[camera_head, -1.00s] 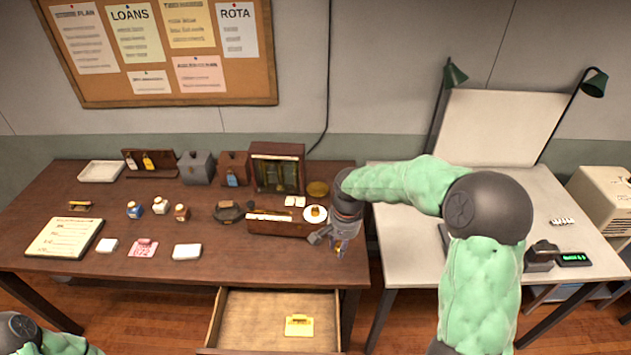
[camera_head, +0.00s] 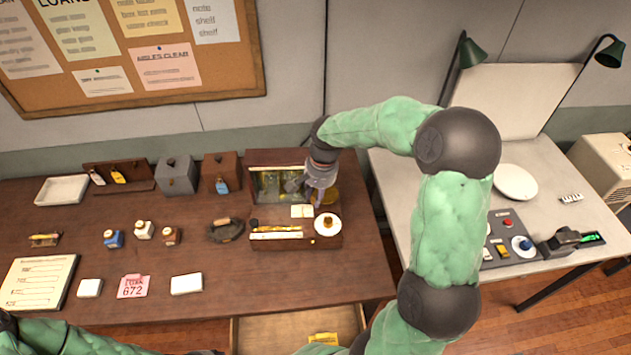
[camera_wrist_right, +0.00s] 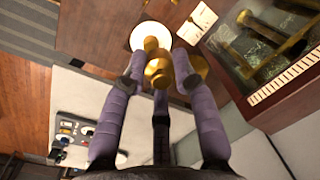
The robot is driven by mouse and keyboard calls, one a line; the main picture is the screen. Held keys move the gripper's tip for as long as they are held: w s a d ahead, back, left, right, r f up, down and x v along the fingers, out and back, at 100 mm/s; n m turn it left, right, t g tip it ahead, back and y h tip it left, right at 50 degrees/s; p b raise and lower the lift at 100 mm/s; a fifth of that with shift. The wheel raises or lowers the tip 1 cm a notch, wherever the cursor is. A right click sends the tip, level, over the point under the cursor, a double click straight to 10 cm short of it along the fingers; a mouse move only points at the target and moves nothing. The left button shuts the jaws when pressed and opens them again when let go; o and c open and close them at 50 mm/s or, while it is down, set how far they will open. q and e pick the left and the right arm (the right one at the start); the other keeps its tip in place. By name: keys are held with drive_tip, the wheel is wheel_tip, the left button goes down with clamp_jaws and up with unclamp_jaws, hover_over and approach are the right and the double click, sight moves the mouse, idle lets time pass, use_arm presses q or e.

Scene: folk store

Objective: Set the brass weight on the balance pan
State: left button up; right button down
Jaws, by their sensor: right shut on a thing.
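My right gripper (camera_head: 317,197) is shut on a brass weight (camera_wrist_right: 158,73), which shows between its fingers in the right wrist view. The weight is hard to make out in the head view. The gripper is above the right end of a wooden balance base. A round white pan (camera_head: 319,230) lies there, with a small brass piece (camera_head: 328,222) on it. The pan also shows beyond the held weight in the right wrist view (camera_wrist_right: 139,35). A brass disc (camera_head: 332,194) lies behind, partly hidden by the gripper. The gap between weight and surface cannot be told. My left gripper is not clearly in view.
A glass-fronted wooden case (camera_head: 279,188) stands close left of the gripper. A dark ring-shaped item (camera_head: 225,232), small bottles (camera_head: 144,230) and cards (camera_head: 187,284) lie farther left. An open drawer (camera_head: 272,332) juts from the front. A pale table (camera_head: 400,200) stands right.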

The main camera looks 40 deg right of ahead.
drive_tip(key=shift+w+d+f, duration=0.1)
drive_tip(key=shift+w+d, duration=0.05)
drive_tip(key=shift+d, duration=0.3)
drive_tip(key=w+d+f+p, duration=0.1)
drive_tip(key=w+d+f, duration=0.3)
drive_tip(key=w+d, duration=0.15)
hover_over(326, 193)
drive_tip(key=f, duration=0.4)
drive_tip(key=shift+s+a+f, duration=0.15)
drive_tip(key=shift+s+a, duration=0.2)
drive_tip(key=shift+s, duration=0.05)
drive_tip(key=shift+w+d+f, duration=0.15)
drive_tip(key=shift+d+f, duration=0.15)
drive_tip(key=shift+f, duration=0.15)
drive_tip(key=shift+d+f+p, duration=0.1)
drive_tip(key=shift+f+p, duration=0.25)
drive_tip(key=shift+f, duration=0.05)
wheel_tip(326, 193, down, 3)
drive_tip(key=shift+w+r, duration=0.15)
drive_tip(key=shift+r, duration=0.05)
